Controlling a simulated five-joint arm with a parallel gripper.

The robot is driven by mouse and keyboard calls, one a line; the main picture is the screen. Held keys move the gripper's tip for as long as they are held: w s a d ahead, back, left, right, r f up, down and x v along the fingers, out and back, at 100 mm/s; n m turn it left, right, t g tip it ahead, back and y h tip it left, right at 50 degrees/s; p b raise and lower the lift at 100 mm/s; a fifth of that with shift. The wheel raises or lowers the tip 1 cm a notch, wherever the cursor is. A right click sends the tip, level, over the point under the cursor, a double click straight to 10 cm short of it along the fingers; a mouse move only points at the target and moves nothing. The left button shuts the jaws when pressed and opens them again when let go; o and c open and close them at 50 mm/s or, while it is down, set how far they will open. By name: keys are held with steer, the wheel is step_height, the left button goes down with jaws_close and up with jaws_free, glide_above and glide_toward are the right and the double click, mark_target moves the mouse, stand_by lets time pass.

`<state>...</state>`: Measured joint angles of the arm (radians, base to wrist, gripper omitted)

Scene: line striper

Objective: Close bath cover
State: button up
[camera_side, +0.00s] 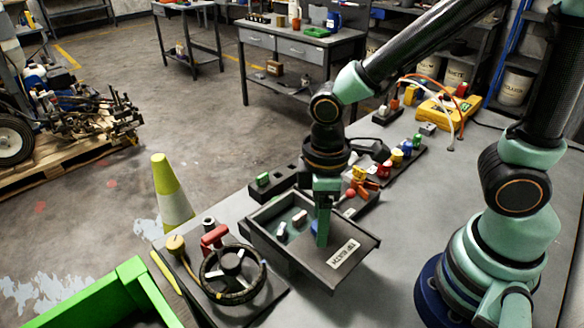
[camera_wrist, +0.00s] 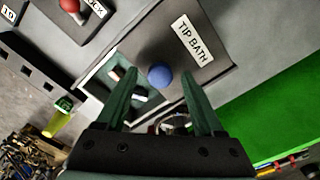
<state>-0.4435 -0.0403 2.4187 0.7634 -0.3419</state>
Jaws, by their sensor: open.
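The tip bath (camera_side: 262,238) is a dark grey box at the front of the bench. Its flat grey cover (camera_side: 362,243), labelled TIP BATH, sits over the right side, leaving the left part open with small pale pieces showing inside. The cover also shows in the wrist view (camera_wrist: 218,62). A blue knob (camera_wrist: 160,76) stands on the cover near its edge by the opening. My gripper (camera_side: 321,240) points down over the cover, with its green fingers open on either side of the knob. Contact with the knob cannot be told; in the side view the fingers mostly hide it.
A black handwheel (camera_side: 232,275) and a red handle (camera_side: 214,236) stand left of the bath. A block with a red knob (camera_side: 350,193) and a rack of coloured caps (camera_side: 397,158) lie behind. A green tray (camera_side: 110,293) is at front left. Bare bench lies right of the cover.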

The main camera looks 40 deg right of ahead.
steer(key=shift+f, duration=0.1)
jaws_close()
stand_by(1.4)
